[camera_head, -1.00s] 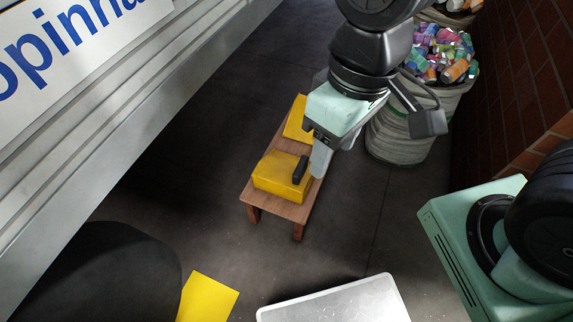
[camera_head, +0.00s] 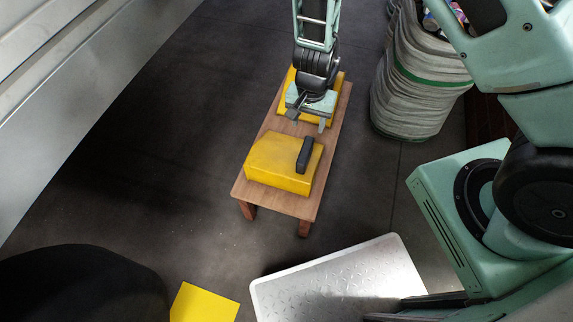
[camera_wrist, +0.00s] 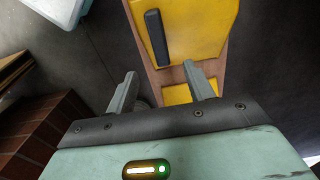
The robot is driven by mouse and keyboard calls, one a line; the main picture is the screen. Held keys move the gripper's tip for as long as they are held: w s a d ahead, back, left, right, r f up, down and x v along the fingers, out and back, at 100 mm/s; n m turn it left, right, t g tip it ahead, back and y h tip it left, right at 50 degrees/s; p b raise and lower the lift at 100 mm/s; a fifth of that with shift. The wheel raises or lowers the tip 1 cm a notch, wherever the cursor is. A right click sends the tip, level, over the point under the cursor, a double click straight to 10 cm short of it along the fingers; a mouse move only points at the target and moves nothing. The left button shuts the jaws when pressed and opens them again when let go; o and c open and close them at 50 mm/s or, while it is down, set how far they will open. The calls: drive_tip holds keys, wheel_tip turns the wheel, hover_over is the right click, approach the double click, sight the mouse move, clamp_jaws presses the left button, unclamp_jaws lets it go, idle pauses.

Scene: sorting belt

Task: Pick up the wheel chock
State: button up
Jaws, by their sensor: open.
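The yellow wheel chock (camera_head: 277,160) with a black handle (camera_head: 305,155) lies on the near half of a low wooden bench (camera_head: 238,186). It also shows at the top of the wrist view (camera_wrist: 205,25), with its black handle to the left. A second yellow block (camera_head: 287,80) lies on the bench's far half, partly hidden by my gripper. My gripper (camera_head: 308,119) is open and empty, above the bench around the far block's near side, apart from the black handle. In the wrist view my gripper's fingers (camera_wrist: 162,75) are spread below the chock.
A grey sack (camera_head: 415,85) stands right of the bench. A metal plate (camera_head: 340,275) and a yellow sheet (camera_head: 204,303) are in the foreground. A pale metal wall (camera_head: 90,100) runs along the left. Dark floor between wall and bench is clear.

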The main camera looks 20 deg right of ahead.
sight(305, 148)
wheel_tip(305, 148, down, 11)
drive_tip(key=b, duration=0.5)
wheel_tip(305, 148, down, 5)
drive_tip(key=b, duration=0.4)
drive_tip(key=shift+s+f, duration=0.1)
drive_tip(key=shift+s, duration=0.05)
clamp_jaws()
